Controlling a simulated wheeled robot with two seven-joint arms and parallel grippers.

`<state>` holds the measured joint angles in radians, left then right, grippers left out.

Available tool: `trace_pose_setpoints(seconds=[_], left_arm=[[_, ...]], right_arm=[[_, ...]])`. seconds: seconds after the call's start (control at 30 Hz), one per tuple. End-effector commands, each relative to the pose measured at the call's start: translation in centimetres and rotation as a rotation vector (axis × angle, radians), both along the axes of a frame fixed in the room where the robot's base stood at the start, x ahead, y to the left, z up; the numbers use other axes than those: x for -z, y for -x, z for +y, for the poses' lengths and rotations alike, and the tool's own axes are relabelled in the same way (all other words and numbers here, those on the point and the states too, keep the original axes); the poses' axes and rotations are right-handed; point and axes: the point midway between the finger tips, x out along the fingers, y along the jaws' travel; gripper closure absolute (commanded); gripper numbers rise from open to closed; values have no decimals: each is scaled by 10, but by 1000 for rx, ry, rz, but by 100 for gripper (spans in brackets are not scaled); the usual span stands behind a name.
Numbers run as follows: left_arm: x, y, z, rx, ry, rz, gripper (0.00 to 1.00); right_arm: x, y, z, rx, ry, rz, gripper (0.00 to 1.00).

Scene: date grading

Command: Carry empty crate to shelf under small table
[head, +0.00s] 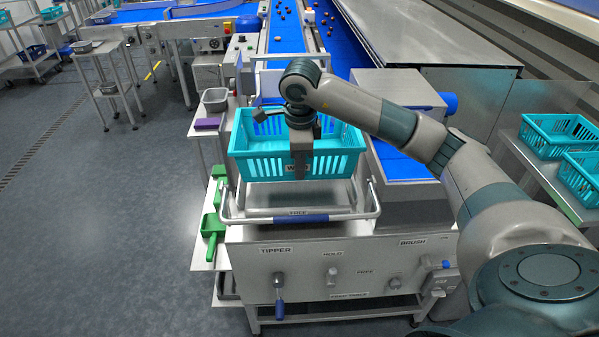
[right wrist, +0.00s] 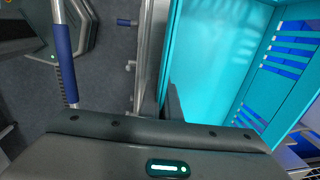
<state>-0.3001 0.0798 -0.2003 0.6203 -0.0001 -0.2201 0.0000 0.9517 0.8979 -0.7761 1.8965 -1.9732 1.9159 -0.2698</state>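The empty turquoise crate (head: 252,166) sits on the tipper frame of the machine in the middle of the head view, with a label on its front wall. My right gripper (head: 300,172) points down at the middle of that front wall. In the right wrist view its fingers (right wrist: 163,105) lie close on both sides of the crate wall (right wrist: 172,45), shut on it. The crate's inside looks bare. A small steel table (head: 93,48) with a lower shelf stands at the back left. My left gripper is out of view.
A side stand with a grey bowl (head: 215,99), a purple block (head: 207,124) and green scoops (head: 212,224) adjoins the machine's left. The tipper's blue-gripped bar (head: 300,218) lies before the crate. More turquoise crates (head: 556,150) stand right. The left floor is clear.

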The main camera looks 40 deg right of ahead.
Motion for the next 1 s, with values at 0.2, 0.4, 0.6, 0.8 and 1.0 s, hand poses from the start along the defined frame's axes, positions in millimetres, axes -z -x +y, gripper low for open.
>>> trace_pose_setpoints(seconds=[0.2,0.4,0.6,0.8,1.0], left_arm=[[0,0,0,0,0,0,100],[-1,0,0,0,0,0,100],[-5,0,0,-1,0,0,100],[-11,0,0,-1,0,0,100],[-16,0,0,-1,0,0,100]], right_arm=[[-1,0,0,1,0,-1,100],[-1,0,0,1,0,-2,100],[-10,0,0,0,0,-2,100],[-24,-1,0,0,1,-3,100],[-36,-1,0,1,-1,-3,100]])
